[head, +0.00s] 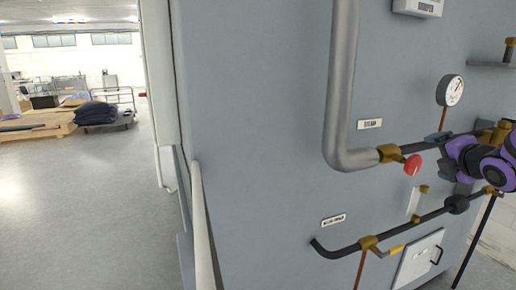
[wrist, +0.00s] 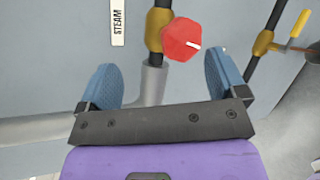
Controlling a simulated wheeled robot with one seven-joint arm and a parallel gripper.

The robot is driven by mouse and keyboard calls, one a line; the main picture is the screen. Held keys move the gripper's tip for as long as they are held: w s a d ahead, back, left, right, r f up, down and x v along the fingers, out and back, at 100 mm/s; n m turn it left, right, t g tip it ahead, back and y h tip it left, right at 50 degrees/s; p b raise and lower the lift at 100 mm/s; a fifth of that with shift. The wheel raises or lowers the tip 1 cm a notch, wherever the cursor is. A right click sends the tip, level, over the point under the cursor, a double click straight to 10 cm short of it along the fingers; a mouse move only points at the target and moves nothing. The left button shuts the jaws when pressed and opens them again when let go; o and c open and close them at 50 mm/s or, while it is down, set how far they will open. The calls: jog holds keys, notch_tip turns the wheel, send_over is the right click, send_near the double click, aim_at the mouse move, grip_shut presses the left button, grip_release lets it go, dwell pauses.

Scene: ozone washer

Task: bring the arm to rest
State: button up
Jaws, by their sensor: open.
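My gripper (wrist: 162,75) is open in the wrist view, with its two blue fingers apart and nothing held. A red knob (wrist: 182,40) on a brass valve shows beyond and between the fingers, and the fingers do not appear to be closed on it. In the head view my purple arm reaches in from the right edge, and my gripper (head: 448,158) is just right of the red knob (head: 413,165). The exact gap between them is hard to tell.
The grey washer panel (head: 270,120) fills the middle. A thick grey pipe (head: 342,90), a gauge (head: 450,90) and a lower black pipe (head: 405,230) with a yellow-handled valve (head: 393,250) are close to my arm. Open floor (head: 80,210) lies at the left.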

jog(key=s+a+r+m+g, duration=0.1)
jog(key=s+a+m+g, duration=0.3)
jog(key=s+a+m, duration=0.4)
jog(key=s+a+r+m+g, duration=0.2)
jog(key=s+a+m+g, duration=0.3)
jog(key=s+m, duration=0.9)
jog(key=s+a, duration=0.3)
jog(key=shift+a+r+m+g+y, duration=0.2)
jog(key=shift+a+m+g+y, duration=0.1)
jog(key=shift+y, duration=0.1)
